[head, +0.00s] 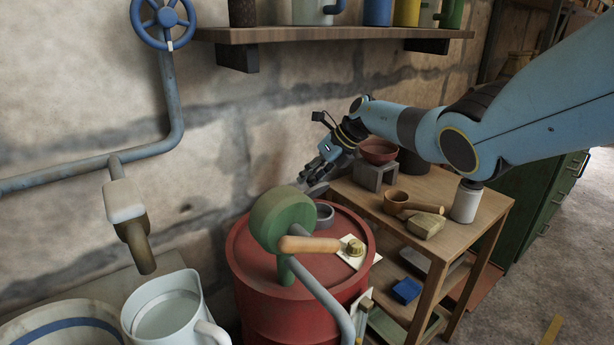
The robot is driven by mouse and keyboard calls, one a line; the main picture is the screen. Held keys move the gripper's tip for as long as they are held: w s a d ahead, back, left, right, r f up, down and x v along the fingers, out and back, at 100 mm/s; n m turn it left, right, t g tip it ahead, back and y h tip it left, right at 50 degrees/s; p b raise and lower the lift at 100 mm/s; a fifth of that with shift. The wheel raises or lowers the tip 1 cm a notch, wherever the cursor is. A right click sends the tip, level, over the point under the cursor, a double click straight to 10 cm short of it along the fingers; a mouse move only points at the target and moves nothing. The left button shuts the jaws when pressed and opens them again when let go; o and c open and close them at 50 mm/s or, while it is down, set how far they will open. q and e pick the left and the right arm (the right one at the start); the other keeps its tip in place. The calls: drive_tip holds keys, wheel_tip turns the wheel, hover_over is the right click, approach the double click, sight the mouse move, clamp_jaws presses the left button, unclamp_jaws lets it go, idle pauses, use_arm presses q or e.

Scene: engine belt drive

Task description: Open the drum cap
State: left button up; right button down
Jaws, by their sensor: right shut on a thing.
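The red drum (245,262) stands at the centre, with a green hand pump (282,222) on its top. The pump has a wooden handle and a grey spout pipe. A brass cap (355,247) sits on a pale square patch at the right of the drum's lid. My right gripper (312,180) is above the far edge of the drum, behind the pump and apart from the brass cap. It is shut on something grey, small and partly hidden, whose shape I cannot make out. My left gripper is not in view.
A wooden table (468,236) at right holds bowls, a block and a white container. A white jug (168,312) stands under the tap (133,225) at left. A shelf (330,33) runs along the wall above.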

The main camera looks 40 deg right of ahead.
drive_tip(key=shift+w+a+r+g+b, duration=0.25)
drive_tip(key=shift+w+r+b, duration=0.15)
drive_tip(key=shift+w+r, duration=0.15)
drive_tip(key=shift+w+a+r+g+b, duration=0.15)
drive_tip(key=shift+w+a+r+b, duration=0.1)
drive_tip(key=shift+w+r+b, duration=0.2)
idle(0.6)
drive_tip(key=c, duration=1.7)
unclamp_jaws()
drive_tip(key=o, duration=0.6)
drive_tip(key=shift+s+a+r, duration=0.2)
drive_tip(key=shift+a+r, duration=0.3)
drive_tip(key=v, duration=1.2)
drive_tip(key=shift+s+a, duration=0.1)
drive_tip(key=shift+s, duration=0.2)
